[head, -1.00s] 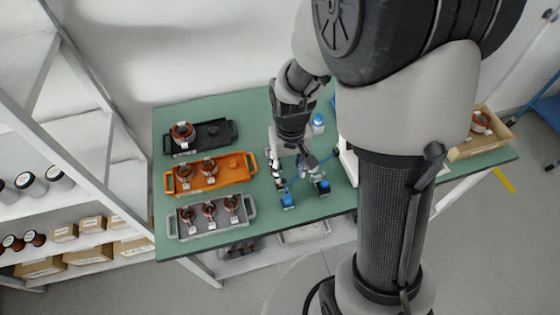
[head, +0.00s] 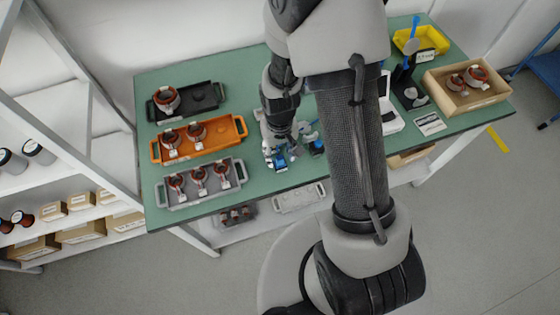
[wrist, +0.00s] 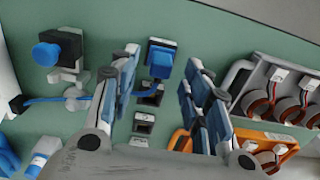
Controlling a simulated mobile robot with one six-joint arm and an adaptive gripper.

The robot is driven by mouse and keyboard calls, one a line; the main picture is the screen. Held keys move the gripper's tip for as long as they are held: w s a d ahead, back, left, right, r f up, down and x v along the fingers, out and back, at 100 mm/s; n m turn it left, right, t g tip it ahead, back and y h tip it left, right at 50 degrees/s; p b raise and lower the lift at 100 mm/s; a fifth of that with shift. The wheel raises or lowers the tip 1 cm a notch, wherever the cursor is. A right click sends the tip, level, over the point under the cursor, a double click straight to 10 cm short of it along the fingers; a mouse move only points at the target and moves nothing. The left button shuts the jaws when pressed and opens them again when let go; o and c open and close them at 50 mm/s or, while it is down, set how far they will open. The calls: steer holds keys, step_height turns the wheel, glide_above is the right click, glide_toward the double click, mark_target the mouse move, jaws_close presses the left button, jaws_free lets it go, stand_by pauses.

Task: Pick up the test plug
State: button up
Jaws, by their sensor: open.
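The test plug (wrist: 160,58) appears in the wrist view as a blue block with a dark base, standing on the green table. A blue cable (wrist: 60,98) runs left from near it, passing behind my left finger. My gripper (wrist: 163,68) is open, with one finger on each side of the plug in the picture. I see no contact, and cannot tell how far the plug is beyond the fingertips. In the head view my gripper (head: 282,157) hangs low over the table right of the trays, and the plug is not clearly visible there.
A blue-knobbed device (wrist: 46,55) stands left of the plug. The grey tray (head: 206,199) and orange tray (head: 202,151) hold copper-wound stators; a black tray (head: 188,105) lies behind.

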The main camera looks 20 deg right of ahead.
step_height(320, 180, down, 3)
steer(key=shift+r, duration=0.1)
steer(key=shift+c, duration=0.3)
steer(key=c, duration=1)
